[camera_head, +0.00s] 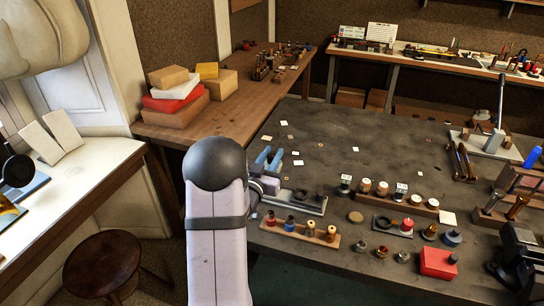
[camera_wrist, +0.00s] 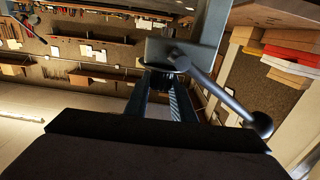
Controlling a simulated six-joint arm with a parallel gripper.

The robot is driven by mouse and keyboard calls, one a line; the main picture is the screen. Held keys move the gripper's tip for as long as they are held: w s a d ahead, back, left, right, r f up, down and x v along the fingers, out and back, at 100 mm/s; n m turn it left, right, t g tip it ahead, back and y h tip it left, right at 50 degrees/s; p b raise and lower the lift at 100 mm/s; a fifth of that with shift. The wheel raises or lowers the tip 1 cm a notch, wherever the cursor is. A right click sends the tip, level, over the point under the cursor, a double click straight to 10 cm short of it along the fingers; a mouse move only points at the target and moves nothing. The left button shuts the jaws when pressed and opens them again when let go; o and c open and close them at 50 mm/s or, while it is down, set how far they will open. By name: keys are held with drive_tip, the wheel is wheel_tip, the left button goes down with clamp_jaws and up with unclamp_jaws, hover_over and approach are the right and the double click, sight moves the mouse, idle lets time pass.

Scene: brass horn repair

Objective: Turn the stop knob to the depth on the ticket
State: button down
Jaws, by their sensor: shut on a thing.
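In the wrist view, my gripper (camera_wrist: 162,94) has its two fingers closed around a small dark knob (camera_wrist: 161,79), which looks like the stop knob. The knob sits against a grey metal block (camera_wrist: 188,52) with a ball-ended lever (camera_wrist: 222,92). Its markings cannot be read. In the head view, my arm hides most of my gripper and the knob. A blue forked fixture (camera_head: 268,158) and a grey base (camera_head: 309,205) show just right of the arm. Several small white cards lie on the bench, one (camera_head: 298,163) near the fixture. Which is the ticket cannot be told.
The dark bench (camera_head: 330,128) is mostly clear behind the fixture. Wooden strips with small parts (camera_head: 300,231) and a red box (camera_head: 437,263) lie along its front. Stacked boxes (camera_head: 178,95) stand on the side bench; a round stool (camera_head: 102,262) is at lower left.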

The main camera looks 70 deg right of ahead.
drive_tip(key=shift+r+m+g+y+b, duration=0.1)
drive_tip(key=shift+m+g+y+b, duration=0.25)
drive_tip(key=shift+m+g, duration=1.05)
drive_tip(key=shift+r+m+g+y+b, duration=0.1)
drive_tip(key=shift+m+g+y+b, duration=0.2)
drive_tip(key=shift+m+g, duration=1.1)
drive_tip(key=shift+n+g, duration=0.6)
drive_tip(key=c, duration=1.5)
unclamp_jaws()
drive_tip(key=shift+f, duration=0.1)
drive_tip(key=shift+w+a+f, duration=0.15)
drive_tip(key=shift+w+a, duration=0.1)
drive_tip(key=shift+a, duration=0.2)
drive_tip(key=shift+b+v, duration=1.15)
drive_tip(key=shift+v, duration=2)
drive_tip(key=shift+s, duration=0.15)
